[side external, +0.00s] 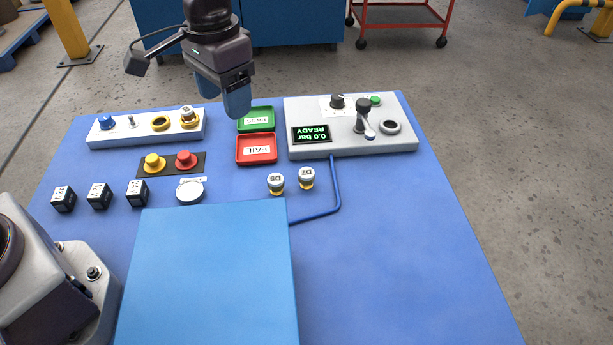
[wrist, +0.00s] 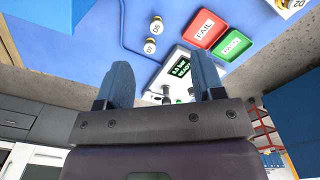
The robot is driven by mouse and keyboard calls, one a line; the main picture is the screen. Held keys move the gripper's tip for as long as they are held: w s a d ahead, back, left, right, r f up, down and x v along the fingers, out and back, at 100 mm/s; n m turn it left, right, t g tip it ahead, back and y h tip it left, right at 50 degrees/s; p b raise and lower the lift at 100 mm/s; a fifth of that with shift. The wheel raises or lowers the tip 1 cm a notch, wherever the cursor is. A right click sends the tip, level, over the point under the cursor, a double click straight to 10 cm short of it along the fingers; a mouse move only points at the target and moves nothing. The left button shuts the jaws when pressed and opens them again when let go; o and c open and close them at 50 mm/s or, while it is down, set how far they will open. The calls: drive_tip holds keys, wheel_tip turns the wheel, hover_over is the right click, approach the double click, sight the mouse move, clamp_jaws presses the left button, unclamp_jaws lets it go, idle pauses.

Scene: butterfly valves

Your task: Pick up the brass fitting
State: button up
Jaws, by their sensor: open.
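Two small brass fittings with white numbered caps stand upright near the middle of the blue table, a left one (side external: 276,184) and a right one (side external: 306,178). A third brass-coloured piece with a white cap (side external: 188,117) sits on the white fixture at the back left. The task does not say which is meant. My gripper (side external: 222,95) is open and empty, raised above the table's back edge, apart from all of them. Its blue fingers show in the wrist view (wrist: 163,70).
A green PASS tray (side external: 256,112) and a red FAIL tray (side external: 239,154) lie near my gripper. A white test station (side external: 350,147) with a READY display stands right. A large blue box (side external: 210,270) fills the front. Black blocks (side external: 99,197) sit left. The right front is clear.

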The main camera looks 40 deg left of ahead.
hover_over(307, 172)
drive_tip(key=s+a, duration=0.1)
drive_tip(key=s, duration=0.2)
wheel_tip(307, 172, down, 11)
drive_tip(key=w+r+n, duration=0.1)
drive_tip(key=w+r, duration=0.1)
drive_tip(key=w, duration=0.1)
drive_tip(key=f, duration=0.7)
drive_tip(key=shift+d+f, duration=0.35)
drive_tip(key=shift+d, duration=0.05)
drive_tip(key=shift+f, duration=2.75)
drive_tip(key=shift+d, duration=0.1)
drive_tip(key=c, duration=1)
